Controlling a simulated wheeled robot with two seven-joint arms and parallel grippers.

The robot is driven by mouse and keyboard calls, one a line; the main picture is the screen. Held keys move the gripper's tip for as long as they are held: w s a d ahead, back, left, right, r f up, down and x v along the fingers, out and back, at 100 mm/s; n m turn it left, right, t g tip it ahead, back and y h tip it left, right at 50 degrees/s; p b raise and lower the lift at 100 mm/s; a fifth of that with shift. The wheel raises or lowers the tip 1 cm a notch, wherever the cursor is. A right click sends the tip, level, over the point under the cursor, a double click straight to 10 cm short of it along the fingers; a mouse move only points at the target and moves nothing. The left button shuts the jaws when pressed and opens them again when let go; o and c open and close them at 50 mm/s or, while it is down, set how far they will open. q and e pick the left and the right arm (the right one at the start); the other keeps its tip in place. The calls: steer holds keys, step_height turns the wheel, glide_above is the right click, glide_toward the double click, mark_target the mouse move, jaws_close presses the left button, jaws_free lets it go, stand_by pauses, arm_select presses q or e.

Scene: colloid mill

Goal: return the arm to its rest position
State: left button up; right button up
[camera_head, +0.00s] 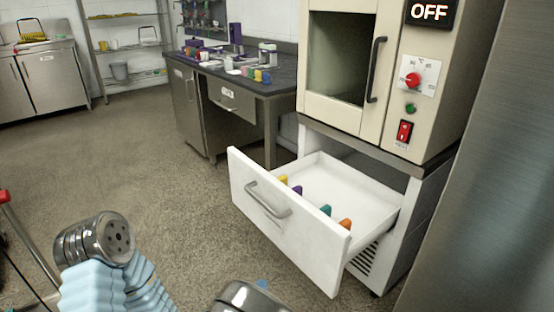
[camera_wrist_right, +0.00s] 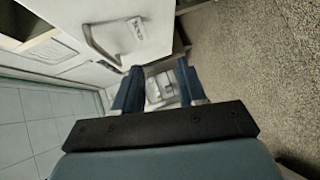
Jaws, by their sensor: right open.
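My right gripper (camera_wrist_right: 158,88) shows in the right wrist view with its two dark blue fingers apart. Nothing is held between them. In the head view a metal and light-blue part of my left arm (camera_head: 95,255) is at the lower left, and a metal part of my right arm (camera_head: 248,298) is at the bottom edge. Neither gripper shows in the head view. The white drawer (camera_head: 290,225) under the oven stands pulled out. Yellow, purple, teal and orange items stand inside it along its front. The right arm part is below and left of the drawer front.
The beige oven (camera_head: 345,60) above the drawer has a closed door and a display reading OFF. A dark-topped bench (camera_head: 240,75) with coloured items stands behind. A grey metal panel (camera_head: 490,190) closes off the right side. The floor (camera_head: 130,165) to the left is clear.

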steer(key=s+d+f+m+g+y, duration=0.1)
steer(key=d+f+m+g, duration=0.35)
steer(key=f, duration=0.35)
steer(key=s+d+f+m+g, duration=0.1)
steer(key=d+f+m+g, duration=0.3)
steer(key=d+f, duration=0.3)
steer(key=s+d+f+m+g+y, duration=0.1)
steer(key=s+f+m+g+y, duration=0.1)
steer(key=s+f+m+g, duration=0.1)
steer(key=s+d+f+m+g+y, duration=0.2)
steer(key=s+f+m+g, duration=0.1)
steer(key=s+m, duration=0.3)
steer(key=shift+s+d+f+g+y, duration=0.3)
steer(key=shift+s+f+g+y, duration=0.1)
steer(key=shift+s, duration=0.65)
steer(key=shift+d, duration=0.1)
